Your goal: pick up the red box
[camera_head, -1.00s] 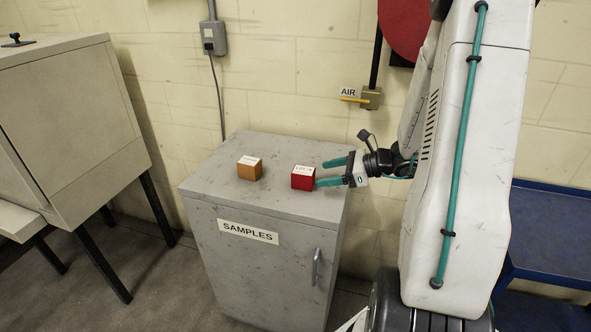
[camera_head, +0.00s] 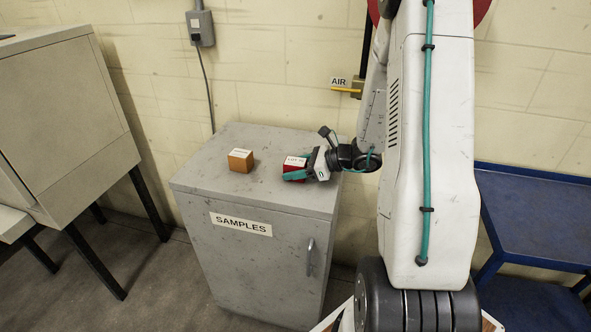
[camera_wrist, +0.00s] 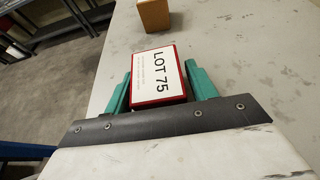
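The red box (camera_head: 294,162), with a white "LOT 75" label on top, rests on the top of the grey SAMPLES cabinet (camera_head: 209,183). My gripper (camera_head: 299,172) reaches in from the right, its teal fingers on either side of the box. In the wrist view, the red box (camera_wrist: 157,75) sits between the two fingers of my gripper (camera_wrist: 159,78). The fingers look open, with a narrow gap on the right; contact on the left is hard to tell. The lower sides of the box are partly hidden by the fingers.
An orange box (camera_head: 240,161) with a white label stands to the left on the same cabinet; it also shows in the wrist view (camera_wrist: 154,14). The wall is close behind. A blue shelf unit (camera_head: 535,215) stands at right, a beige cabinet on legs (camera_head: 70,110) at left.

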